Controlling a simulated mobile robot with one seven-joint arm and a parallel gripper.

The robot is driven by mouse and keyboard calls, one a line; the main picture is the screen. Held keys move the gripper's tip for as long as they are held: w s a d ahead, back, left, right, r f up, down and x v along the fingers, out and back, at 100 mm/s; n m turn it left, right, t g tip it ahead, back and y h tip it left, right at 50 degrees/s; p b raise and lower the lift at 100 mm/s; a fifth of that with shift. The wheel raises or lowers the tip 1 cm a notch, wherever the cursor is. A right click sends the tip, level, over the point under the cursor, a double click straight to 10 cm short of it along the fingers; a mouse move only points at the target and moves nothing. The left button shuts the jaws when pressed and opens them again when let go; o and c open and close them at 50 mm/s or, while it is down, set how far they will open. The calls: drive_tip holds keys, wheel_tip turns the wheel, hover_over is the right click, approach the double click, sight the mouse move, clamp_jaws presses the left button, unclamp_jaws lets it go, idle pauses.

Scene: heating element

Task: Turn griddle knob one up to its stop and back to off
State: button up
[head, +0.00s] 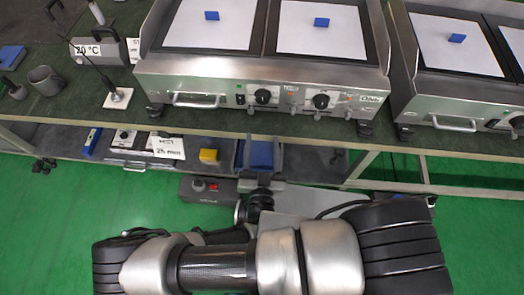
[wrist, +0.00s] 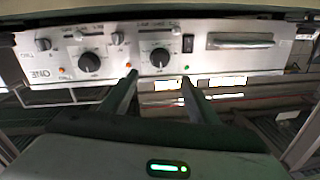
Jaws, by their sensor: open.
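The griddle (head: 263,70) stands on the green bench, with two black knobs on its steel front panel. In the head view the left knob (head: 263,97) is beside a black switch, and the right knob (head: 320,101) is farther along. The wrist view shows the panel upside down: the switch-side knob (wrist: 160,58) and the other knob (wrist: 90,63). I cannot read which is numbered one. My gripper (wrist: 159,82) is open and empty. Its fingertips lie either side of the switch-side knob's line, just short of it in the picture; contact is not visible.
The black rocker switch (wrist: 188,43) and tray handle (wrist: 240,41) are close by the knob. Small levers and indicator lamps are on the panel. A second griddle (head: 460,75) stands to the right.

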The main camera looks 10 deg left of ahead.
drive_tip(key=shift+s+d, duration=0.2)
drive_tip(key=shift+s, duration=1.25)
drive_tip(key=d+r+n+g+h, duration=0.6)
drive_tip(key=d+r+n+g, duration=0.3)
drive_tip(key=n, duration=0.5)
drive_tip(key=d+r+n+g+h, duration=0.65)
drive_tip(key=r+n, duration=0.45)
drive_tip(key=n, duration=0.4)
drive_tip(key=s+d+r+m+t+y+p, duration=0.1)
drive_tip(key=r+m+y+p, duration=0.4)
drive_tip(key=r+m, duration=0.9)
drive_tip(key=s+d+r+m+t+y+p, duration=0.1)
drive_tip(key=r+m+y+p, duration=0.4)
drive_tip(key=r+m, duration=0.9)
wheel_tip(320, 180, up, 4)
drive_tip(key=d+t+p, duration=0.1)
drive_tip(key=d+p, duration=0.1)
drive_tip(key=p, duration=0.1)
drive_tip(key=shift+s+d+m, duration=0.25)
drive_tip(key=shift+s+m, duration=0.05)
drive_tip(key=shift+s, duration=0.05)
